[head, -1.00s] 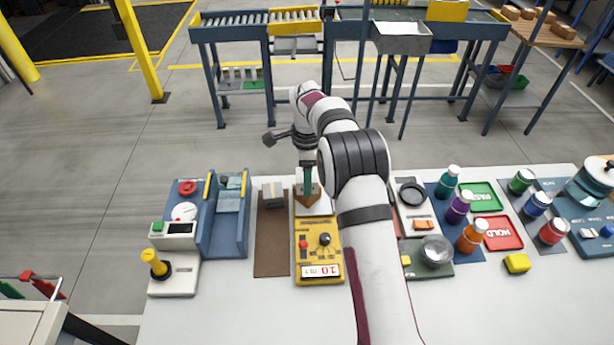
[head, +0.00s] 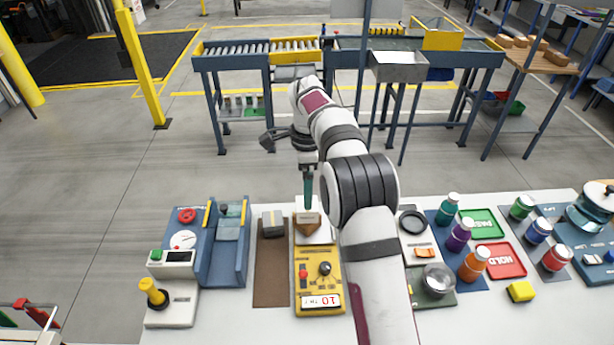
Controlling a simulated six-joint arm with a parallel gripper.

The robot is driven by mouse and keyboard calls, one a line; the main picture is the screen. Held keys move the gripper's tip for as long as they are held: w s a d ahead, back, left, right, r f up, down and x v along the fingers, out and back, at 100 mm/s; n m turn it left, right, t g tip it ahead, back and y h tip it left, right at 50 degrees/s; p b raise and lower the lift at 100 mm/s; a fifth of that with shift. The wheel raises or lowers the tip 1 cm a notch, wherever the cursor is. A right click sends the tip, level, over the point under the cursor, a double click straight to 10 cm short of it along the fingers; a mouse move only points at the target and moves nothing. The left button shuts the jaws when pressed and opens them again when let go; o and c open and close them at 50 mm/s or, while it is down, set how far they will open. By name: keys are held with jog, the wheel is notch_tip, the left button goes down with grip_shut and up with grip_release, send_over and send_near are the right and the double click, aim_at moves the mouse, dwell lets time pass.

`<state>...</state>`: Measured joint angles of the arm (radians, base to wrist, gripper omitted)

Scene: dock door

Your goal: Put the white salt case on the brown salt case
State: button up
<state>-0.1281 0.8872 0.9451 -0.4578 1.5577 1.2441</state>
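A small brown case (head: 308,222) sits on the white plate at the back of the yellow instrument. No held object is visible.
The yellow instrument (head: 319,282) stands right of the mat, and a blue fixture (head: 229,250) stands to its left. Bottles, including an orange one (head: 473,262), and red and green trays fill the right side. The bench front (head: 240,328) is clear.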

jog(key=s+d+r+n, duration=0.25)
jog(key=s+r, duration=0.35)
jog(key=r, duration=0.4)
jog(key=s+r+n+y, duration=0.1)
jog(key=s+n, duration=0.1)
jog(key=s, duration=0.6)
jog(key=s+r+n, duration=0.2)
jog(key=s+n, duration=0.1)
jog(key=s, duration=0.4)
jog(key=s+f+n, duration=0.2)
jog(key=s+f, duration=0.1)
jog(key=s, duration=0.6)
jog(key=s+f+n, duration=0.3)
jog(key=s+f, duration=0.1)
jog(key=s, duration=0.5)
jog(key=shift+s+d+y, duration=0.4)
jog(key=shift+d, duration=0.05)
